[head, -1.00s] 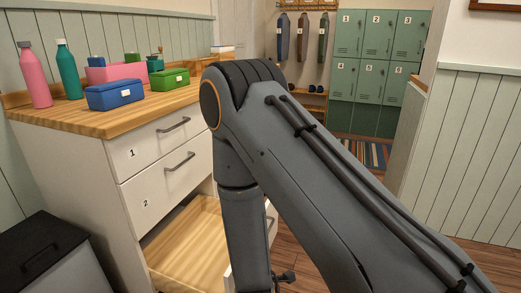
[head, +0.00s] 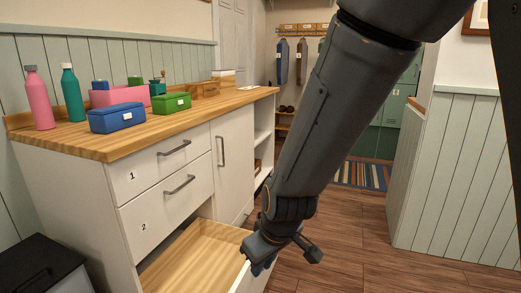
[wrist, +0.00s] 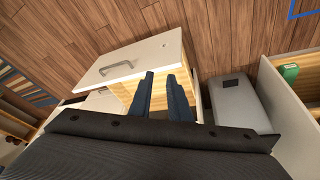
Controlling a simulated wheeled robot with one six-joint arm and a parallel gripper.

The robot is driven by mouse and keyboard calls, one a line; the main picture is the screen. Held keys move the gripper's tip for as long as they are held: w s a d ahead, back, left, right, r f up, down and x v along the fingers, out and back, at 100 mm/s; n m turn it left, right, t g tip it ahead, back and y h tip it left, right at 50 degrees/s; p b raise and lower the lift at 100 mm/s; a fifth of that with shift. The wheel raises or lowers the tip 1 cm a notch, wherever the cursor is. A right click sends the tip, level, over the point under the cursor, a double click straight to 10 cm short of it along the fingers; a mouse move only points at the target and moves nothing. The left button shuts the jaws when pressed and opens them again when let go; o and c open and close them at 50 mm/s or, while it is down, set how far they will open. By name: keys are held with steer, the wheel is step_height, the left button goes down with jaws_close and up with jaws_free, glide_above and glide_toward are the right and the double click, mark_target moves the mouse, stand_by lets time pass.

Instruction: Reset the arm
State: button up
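My arm (head: 335,110) reaches down from the upper right in the head view. My gripper (head: 262,268) hangs at its lower end, pointing down near the front right corner of the open lower drawer (head: 192,258). In the wrist view the two dark blue fingers of my gripper (wrist: 160,76) stand apart with a gap between them, so it is open and holds nothing. Behind them are the drawer's white front panel (wrist: 145,57) with a grey handle and its wooden inside. Whether the fingers touch the drawer cannot be told.
A wooden counter (head: 110,146) holds a pink bottle (head: 39,100), a teal bottle (head: 73,95), a blue box (head: 117,118), a green box (head: 172,103) and a pink box (head: 122,95). A dark-lidded bin (head: 40,268) stands lower left. The wood floor (head: 355,225) at right is clear.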

steer(key=s+d+r+m+g+h, duration=0.1)
steer(key=s+d+r+m+g, duration=0.15)
steer(key=s+d+r, duration=0.4)
steer(key=s+d+r+m+g, duration=0.1)
steer(key=s+d+r+m, duration=0.25)
steer(key=s, duration=0.55)
steer(key=d+r+m+h+p, duration=0.1)
steer(key=d+r+p, duration=0.8)
steer(key=p, duration=0.9)
steer(key=shift+w+r+m+p, duration=0.3)
steer(key=shift+r+m, duration=0.2)
steer(key=shift+r, duration=0.3)
steer(key=shift+a, duration=0.15)
